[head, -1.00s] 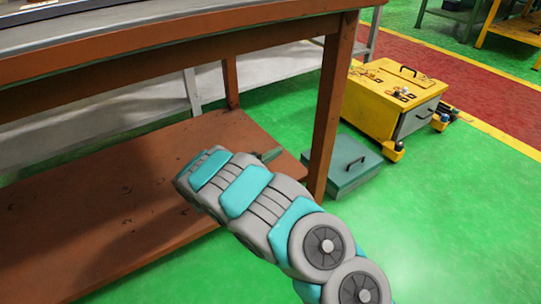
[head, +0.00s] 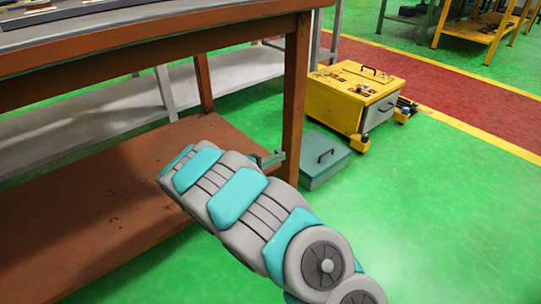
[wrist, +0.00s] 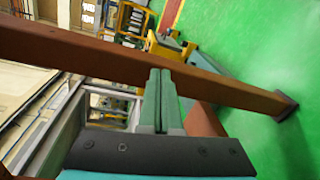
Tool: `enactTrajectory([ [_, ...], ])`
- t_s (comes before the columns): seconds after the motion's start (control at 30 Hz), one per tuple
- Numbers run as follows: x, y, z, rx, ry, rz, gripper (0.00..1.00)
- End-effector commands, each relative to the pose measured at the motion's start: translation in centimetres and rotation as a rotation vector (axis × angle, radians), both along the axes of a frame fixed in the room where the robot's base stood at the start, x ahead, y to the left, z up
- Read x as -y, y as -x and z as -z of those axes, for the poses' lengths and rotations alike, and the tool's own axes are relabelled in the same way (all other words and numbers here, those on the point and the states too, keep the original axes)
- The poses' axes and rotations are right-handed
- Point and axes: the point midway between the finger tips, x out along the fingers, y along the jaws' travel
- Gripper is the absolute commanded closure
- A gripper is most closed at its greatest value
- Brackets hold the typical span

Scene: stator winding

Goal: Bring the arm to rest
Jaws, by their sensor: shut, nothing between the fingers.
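My gripper (wrist: 161,100) shows in the wrist view with its two green fingers together, shut and empty. In the head view only a small part of my gripper (head: 268,158) shows past the end of my arm. My grey and teal arm reaches from the lower right up to the left, in front of the workbench's lower shelf (head: 60,230). The gripper is close to the brown bench leg (head: 295,95), which crosses behind the fingers in the wrist view (wrist: 100,60). I cannot tell whether they touch.
The brown workbench (head: 150,40) stands at the left, its top above the arm. A teal toolbox (head: 325,165) sits on the floor by the leg. A yellow cart (head: 350,95) stands behind it. The green floor at the right is clear.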

Motion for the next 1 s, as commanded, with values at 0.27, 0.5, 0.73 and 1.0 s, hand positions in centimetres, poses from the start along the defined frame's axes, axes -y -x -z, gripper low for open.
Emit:
enactTrajectory([
  [0.27, 1.9, 0.8, -1.7, -0.001, -0.013, 0.047, 1.00],
  [0.5, 10.2, 6.6, -8.2, -0.035, -0.100, 0.280, 1.00],
  [0.73, 16.6, 14.9, -12.9, -0.090, -0.250, 0.510, 1.00],
  [1.0, 19.8, 25.3, -16.0, -0.165, -0.482, 0.719, 1.00],
])
